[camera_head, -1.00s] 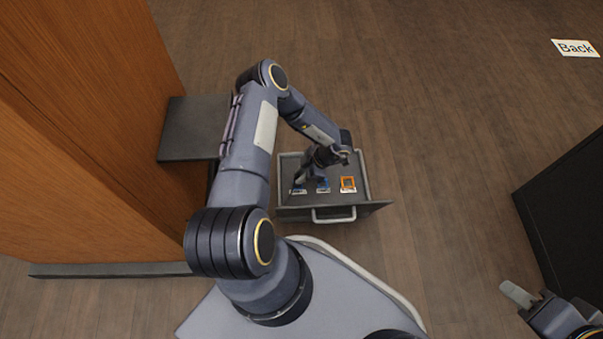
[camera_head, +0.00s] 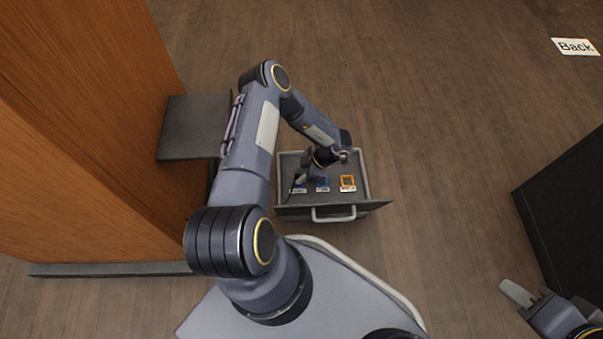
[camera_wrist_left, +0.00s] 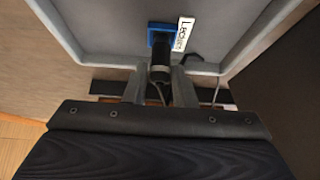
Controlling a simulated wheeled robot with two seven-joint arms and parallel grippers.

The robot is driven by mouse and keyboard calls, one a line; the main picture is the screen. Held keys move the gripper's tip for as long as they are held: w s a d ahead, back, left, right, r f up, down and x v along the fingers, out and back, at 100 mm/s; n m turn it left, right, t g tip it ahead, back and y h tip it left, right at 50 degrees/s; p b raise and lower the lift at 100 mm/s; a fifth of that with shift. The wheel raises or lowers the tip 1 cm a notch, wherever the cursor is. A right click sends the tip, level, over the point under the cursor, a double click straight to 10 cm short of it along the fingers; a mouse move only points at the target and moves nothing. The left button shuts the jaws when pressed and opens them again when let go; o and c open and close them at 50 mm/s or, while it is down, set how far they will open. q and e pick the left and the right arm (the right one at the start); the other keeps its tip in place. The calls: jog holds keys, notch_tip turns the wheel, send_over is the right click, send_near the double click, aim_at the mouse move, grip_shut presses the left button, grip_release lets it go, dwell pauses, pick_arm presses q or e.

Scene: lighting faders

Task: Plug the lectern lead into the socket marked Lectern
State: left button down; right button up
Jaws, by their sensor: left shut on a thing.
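My left gripper (camera_wrist_left: 160,88) is shut on the black plug (camera_wrist_left: 160,72) of a lead. In the left wrist view the plug's front end overlaps the lower part of a blue-framed socket (camera_wrist_left: 161,33). I cannot tell whether it is inserted. A white label (camera_wrist_left: 184,34) beside this socket starts with "L"; the rest is hard to read. In the head view my left gripper (camera_head: 303,178) is over the left part of the open drawer (camera_head: 366,178), partly hiding the left socket. My right gripper (camera_head: 518,294) is at the lower right, its opening unclear.
A middle blue socket (camera_head: 322,184) and an orange socket (camera_head: 347,182) are in the same drawer. A wooden cabinet (camera_head: 80,130) stands at the left, with a grey shelf (camera_head: 190,128) beside it. A black box (camera_head: 570,200) is at the right. Floor between is clear.

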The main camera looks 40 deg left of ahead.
pick_arm(q)
jog(key=shift+f, duration=0.5)
dwell(1.0)
jog(key=c, duration=1.1)
grip_release()
